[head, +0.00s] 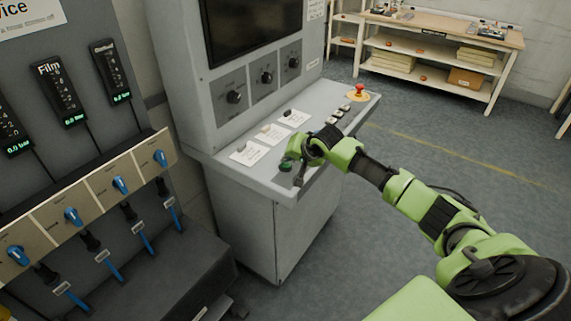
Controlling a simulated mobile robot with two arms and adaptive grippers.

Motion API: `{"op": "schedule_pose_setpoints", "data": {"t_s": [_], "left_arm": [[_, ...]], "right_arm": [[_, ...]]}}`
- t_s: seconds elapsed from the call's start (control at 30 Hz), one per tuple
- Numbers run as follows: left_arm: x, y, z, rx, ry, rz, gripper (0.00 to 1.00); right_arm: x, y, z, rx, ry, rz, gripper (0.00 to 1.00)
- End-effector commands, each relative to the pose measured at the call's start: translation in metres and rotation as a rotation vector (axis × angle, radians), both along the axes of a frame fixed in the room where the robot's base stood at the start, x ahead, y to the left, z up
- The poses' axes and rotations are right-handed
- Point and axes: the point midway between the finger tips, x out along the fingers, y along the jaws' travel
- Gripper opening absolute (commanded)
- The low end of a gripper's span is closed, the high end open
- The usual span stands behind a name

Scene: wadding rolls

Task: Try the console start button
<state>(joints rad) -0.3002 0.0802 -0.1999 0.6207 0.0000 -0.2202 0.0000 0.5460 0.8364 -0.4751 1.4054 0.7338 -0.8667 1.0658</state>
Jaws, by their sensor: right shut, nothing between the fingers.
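The grey console (225,175) stands in the middle of the head view, with a sloped control shelf at its front. A green button (286,166), which looks like the start button, sits near the shelf's front left end. My right gripper (299,179) is shut and empty. It points down over the shelf just right of the green button. I cannot tell whether its fingertips touch the shelf or the button. My right wrist hides part of the shelf behind it. My left gripper is not in view.
White cards (249,153) lie on the shelf. A panel with blue valves (120,185) stands left. A workbench (440,45) is behind; the floor at right is clear.

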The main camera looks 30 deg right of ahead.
Motion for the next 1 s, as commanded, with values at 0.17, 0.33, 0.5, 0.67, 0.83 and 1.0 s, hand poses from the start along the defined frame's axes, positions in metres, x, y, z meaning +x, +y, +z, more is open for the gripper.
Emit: {"op": "schedule_pose_setpoints", "data": {"t_s": [0.17, 0.33, 0.5, 0.67, 0.83, 1.0], "left_arm": [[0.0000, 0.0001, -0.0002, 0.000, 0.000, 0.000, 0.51], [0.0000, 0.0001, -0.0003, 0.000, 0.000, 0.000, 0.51], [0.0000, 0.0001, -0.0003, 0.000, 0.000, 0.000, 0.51], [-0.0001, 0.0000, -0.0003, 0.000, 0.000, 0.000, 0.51], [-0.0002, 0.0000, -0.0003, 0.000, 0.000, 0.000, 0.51], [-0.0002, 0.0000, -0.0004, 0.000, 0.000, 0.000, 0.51]], "right_arm": [[0.0001, -0.0003, -0.0001, 0.000, 0.000, 0.000, 0.00], [-0.0001, -0.0004, -0.0006, 0.000, 0.001, -0.001, 0.00], [-0.0001, -0.0003, -0.0025, 0.000, 0.001, -0.001, 0.00], [-0.0001, -0.0003, -0.0045, 0.000, 0.001, -0.001, 0.00], [-0.0002, -0.0005, -0.0068, -0.001, 0.001, -0.001, 0.00], [-0.0004, -0.0005, -0.0093, 0.000, 0.002, -0.001, 0.00]]}}
